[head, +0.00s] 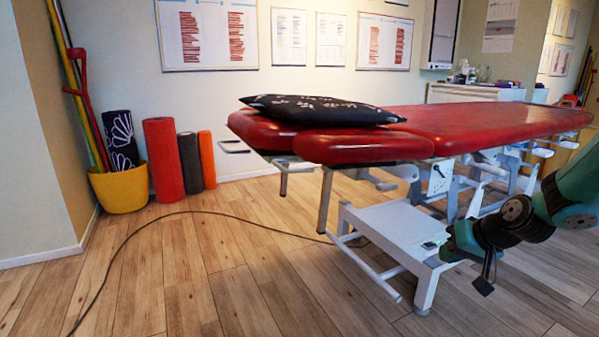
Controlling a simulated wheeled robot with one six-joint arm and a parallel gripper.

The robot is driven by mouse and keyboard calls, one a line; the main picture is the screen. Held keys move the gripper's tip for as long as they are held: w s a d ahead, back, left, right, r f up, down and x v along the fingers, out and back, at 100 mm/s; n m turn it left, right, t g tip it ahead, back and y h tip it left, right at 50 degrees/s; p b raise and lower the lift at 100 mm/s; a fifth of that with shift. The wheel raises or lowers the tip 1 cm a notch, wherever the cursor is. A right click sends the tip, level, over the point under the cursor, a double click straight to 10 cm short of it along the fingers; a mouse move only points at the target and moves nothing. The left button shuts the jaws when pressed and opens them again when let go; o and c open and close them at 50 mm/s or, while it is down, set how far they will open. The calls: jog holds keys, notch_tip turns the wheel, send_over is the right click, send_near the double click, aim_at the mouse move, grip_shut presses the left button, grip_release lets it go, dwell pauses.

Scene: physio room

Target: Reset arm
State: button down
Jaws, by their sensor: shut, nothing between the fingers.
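My arm comes in from the right edge of the head view, teal and black. My gripper (447,250) is at its end, low in front of the red treatment table (490,119). It is small and dark in the picture. The fingers are shut with nothing seen held between them. Its tip is close to the white metal base of the table (385,236) in the picture; I cannot tell whether they touch.
A black patterned cushion (322,110) lies on the table. A yellow bucket (121,188) with poles and a roll stands left, beside a red roll (161,160) and other rolls. A dark cable (190,212) crosses the wooden floor.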

jog(key=s+a+r+n+g+y+p, duration=0.1)
jog(key=s+a+r, duration=0.2)
jog(key=a+r, duration=0.15)
jog(key=s+a+r+n+g+p, duration=0.1)
jog(key=s+a+r+n, duration=0.15)
jog(key=a, duration=0.25)
jog(key=s+a+r+n+g+p, duration=0.15)
jog(key=s+a+r, duration=0.25)
jog(key=s, duration=0.4)
jog(key=s+a+r+n+g+p, duration=0.15)
jog(key=s+a+r, duration=0.25)
jog(key=s, duration=0.4)
jog(key=s+a+r+n+g+p, duration=0.1)
jog(key=s+a+r+n+g, duration=0.2)
jog(key=s, duration=0.5)
notch_tip(320, 180, up, 39)
jog(key=t+p, duration=0.1)
jog(key=p, duration=3.7)
jog(key=shift+w+a+h, duration=0.2)
jog(key=shift+a+h, duration=0.1)
jog(key=shift+h, duration=0.1)
